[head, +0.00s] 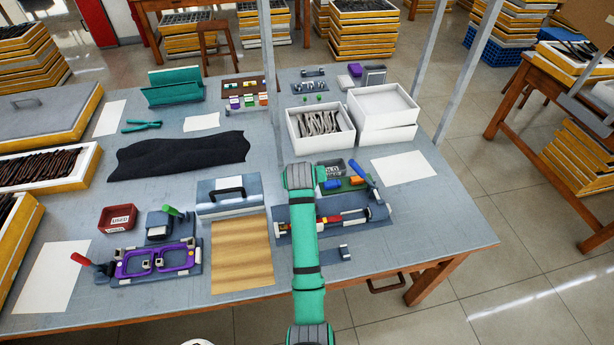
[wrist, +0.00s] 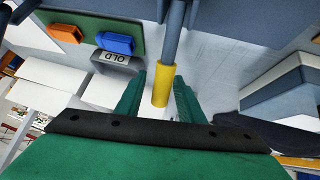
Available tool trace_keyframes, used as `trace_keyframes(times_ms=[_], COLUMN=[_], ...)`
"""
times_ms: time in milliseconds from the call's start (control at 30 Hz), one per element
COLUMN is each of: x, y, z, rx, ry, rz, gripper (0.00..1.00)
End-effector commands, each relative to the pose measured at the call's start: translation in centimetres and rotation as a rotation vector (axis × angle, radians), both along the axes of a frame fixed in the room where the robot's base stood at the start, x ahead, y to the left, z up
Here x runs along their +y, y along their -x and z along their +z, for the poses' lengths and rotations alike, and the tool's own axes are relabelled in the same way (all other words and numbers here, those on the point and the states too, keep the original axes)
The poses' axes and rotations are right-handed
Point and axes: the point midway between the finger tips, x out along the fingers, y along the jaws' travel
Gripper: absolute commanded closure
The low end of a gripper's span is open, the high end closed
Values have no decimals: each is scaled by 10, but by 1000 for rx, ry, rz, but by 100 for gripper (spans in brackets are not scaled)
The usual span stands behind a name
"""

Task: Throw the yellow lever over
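The yellow lever (wrist: 162,85) shows in the wrist view as a yellow sleeve on the end of a grey-blue rod. It stands between the two green fingers of my gripper (wrist: 160,92). The fingers are apart, with a visible gap on the left of the sleeve; the sleeve is closer to the right finger, and I cannot tell whether it touches. In the head view my green arm reaches over the blue-grey fixture (head: 283,218) with red and yellow parts, and hides part of it. My fingertips are hidden there, and I cannot single out the lever.
A green board with a blue block (wrist: 115,43) and a bin labelled OLD (wrist: 112,62) lie beside the lever. In the head view a blue-grey case with a black handle (head: 228,195) stands left of my arm. White boxes (head: 385,105) stand behind it. A paper sheet (head: 403,168) lies flat right.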

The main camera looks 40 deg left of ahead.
Motion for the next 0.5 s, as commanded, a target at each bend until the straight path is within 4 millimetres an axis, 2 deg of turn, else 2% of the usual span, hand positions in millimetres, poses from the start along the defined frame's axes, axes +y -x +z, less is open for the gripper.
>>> trace_keyframes(times_ms=[300,500], x=[-25,-35], y=[28,42], z=[45,65], rx=[-3,-3], ry=[-2,-2], rz=[-2,0], gripper=[65,65])
